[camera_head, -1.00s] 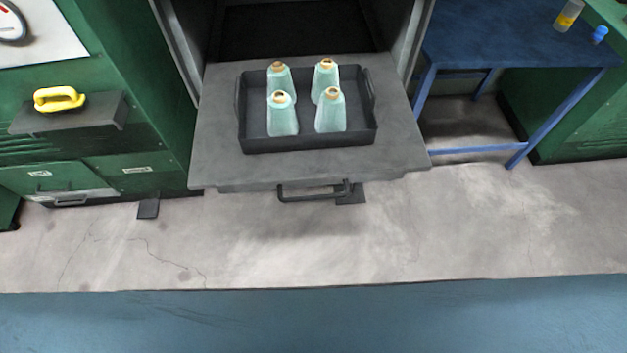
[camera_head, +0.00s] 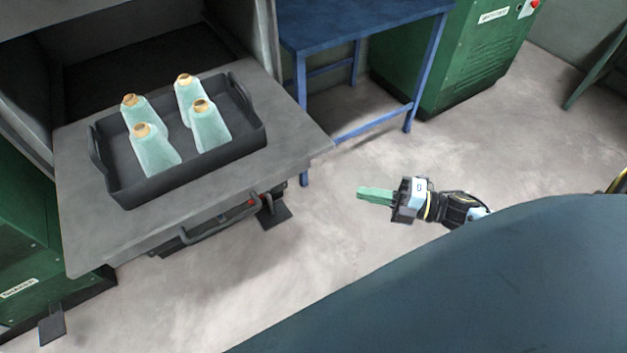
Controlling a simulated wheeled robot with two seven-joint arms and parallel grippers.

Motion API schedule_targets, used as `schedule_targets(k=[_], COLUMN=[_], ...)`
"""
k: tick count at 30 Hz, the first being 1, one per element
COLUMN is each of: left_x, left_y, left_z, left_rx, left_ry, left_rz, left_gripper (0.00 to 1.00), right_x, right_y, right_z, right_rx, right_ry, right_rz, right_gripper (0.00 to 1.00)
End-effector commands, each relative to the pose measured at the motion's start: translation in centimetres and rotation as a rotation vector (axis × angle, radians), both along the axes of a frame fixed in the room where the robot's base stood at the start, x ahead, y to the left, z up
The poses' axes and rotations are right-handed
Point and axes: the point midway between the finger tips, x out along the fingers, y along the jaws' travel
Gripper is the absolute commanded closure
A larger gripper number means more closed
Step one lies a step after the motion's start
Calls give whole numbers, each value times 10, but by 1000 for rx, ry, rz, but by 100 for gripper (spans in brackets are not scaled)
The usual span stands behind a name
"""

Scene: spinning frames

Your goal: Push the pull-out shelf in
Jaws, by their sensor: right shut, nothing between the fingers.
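The pull-out shelf (camera_head: 85,225) is a grey board sticking out of the dark cabinet opening at the left. A dark bar handle (camera_head: 215,222) sits under its front edge. A black tray (camera_head: 190,170) with pale green cones of yarn (camera_head: 155,152) stands on the shelf. My right gripper (camera_head: 362,192) has its green fingers closed together with nothing in them. It hangs over the floor to the right of the shelf, apart from the shelf and its handle. My left gripper is out of view.
A blue table (camera_head: 350,22) stands to the right of the cabinet, its legs close to the shelf's right corner. A green machine (camera_head: 460,60) stands behind it. The concrete floor (camera_head: 320,240) in front of the shelf is clear.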

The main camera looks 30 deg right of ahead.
Motion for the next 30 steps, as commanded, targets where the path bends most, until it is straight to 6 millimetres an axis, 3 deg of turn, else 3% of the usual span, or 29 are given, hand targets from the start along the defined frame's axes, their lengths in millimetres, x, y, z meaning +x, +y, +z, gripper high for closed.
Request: schedule_targets(k=[5, 18, 24, 30], left_x=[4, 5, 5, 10], left_y=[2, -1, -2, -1], left_z=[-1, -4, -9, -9], left_rx=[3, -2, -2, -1], left_ry=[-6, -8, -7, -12], left_rz=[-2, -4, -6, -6], left_gripper=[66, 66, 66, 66], right_x=[6, 66, 92, 104], right_y=[12, 79, 80, 80], right_z=[7, 7, 5, 5], right_rx=[-10, -5, -8, -8], right_ry=[-31, -29, -25, -25], right_rz=[33, 29, 27, 27], right_gripper=[100, 100, 100, 100])
